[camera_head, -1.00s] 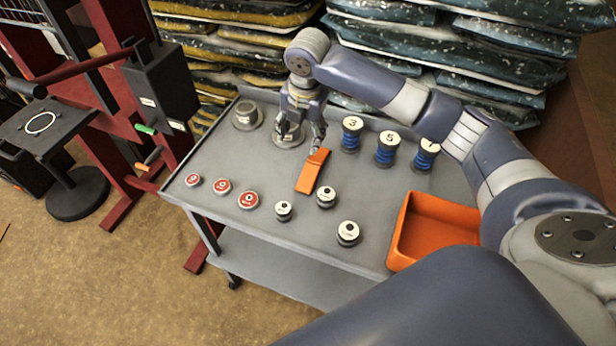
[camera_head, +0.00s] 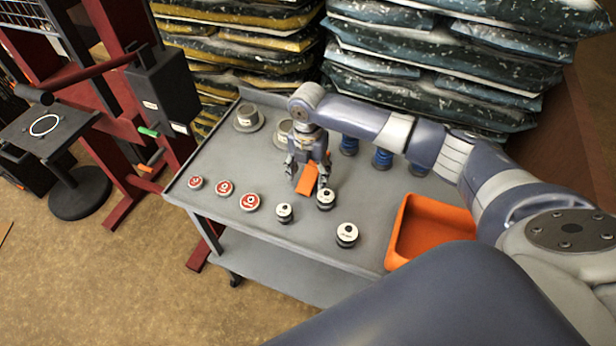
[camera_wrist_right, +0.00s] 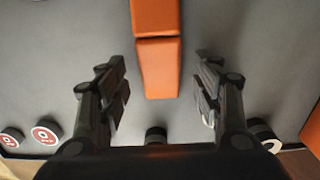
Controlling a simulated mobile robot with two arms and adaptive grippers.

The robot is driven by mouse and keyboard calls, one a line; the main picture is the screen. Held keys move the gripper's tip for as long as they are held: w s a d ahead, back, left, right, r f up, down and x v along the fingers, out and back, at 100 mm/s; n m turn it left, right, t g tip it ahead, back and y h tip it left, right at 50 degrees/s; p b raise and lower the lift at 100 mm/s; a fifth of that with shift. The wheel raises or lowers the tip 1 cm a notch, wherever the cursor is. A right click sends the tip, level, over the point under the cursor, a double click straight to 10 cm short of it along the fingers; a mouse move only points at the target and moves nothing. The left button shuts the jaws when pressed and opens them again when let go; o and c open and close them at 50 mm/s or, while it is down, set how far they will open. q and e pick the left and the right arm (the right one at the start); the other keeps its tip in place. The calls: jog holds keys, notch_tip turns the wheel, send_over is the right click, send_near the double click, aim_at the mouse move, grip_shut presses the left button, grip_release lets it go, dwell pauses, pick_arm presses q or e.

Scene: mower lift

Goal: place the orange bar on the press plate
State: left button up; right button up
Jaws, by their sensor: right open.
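The orange bar (camera_head: 307,179) lies on the grey cart, partly hidden by my right gripper in the head view. In the right wrist view the bar (camera_wrist_right: 157,68) runs up out of the frame between the fingers, with a step across it. My right gripper (camera_head: 308,170) is open above the bar; its fingers (camera_wrist_right: 162,78) stand on either side of it, apart from it. A dark square plate with a white ring (camera_head: 30,141), apparently the press plate, is at the far left by the red frame. It looks empty. My left gripper is not in view.
The cart (camera_head: 205,207) also holds red-topped discs (camera_head: 224,187), white-topped pieces (camera_head: 347,234), blue spools (camera_head: 382,158), grey round pieces (camera_head: 247,118) and an orange tray (camera_head: 399,232). A dark box with levers (camera_head: 163,88) on the red frame stands between cart and plate. Stacked bags line the back.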

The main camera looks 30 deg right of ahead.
jog(key=shift+f, duration=0.55)
jog(key=shift+r, duration=0.1)
grip_shut()
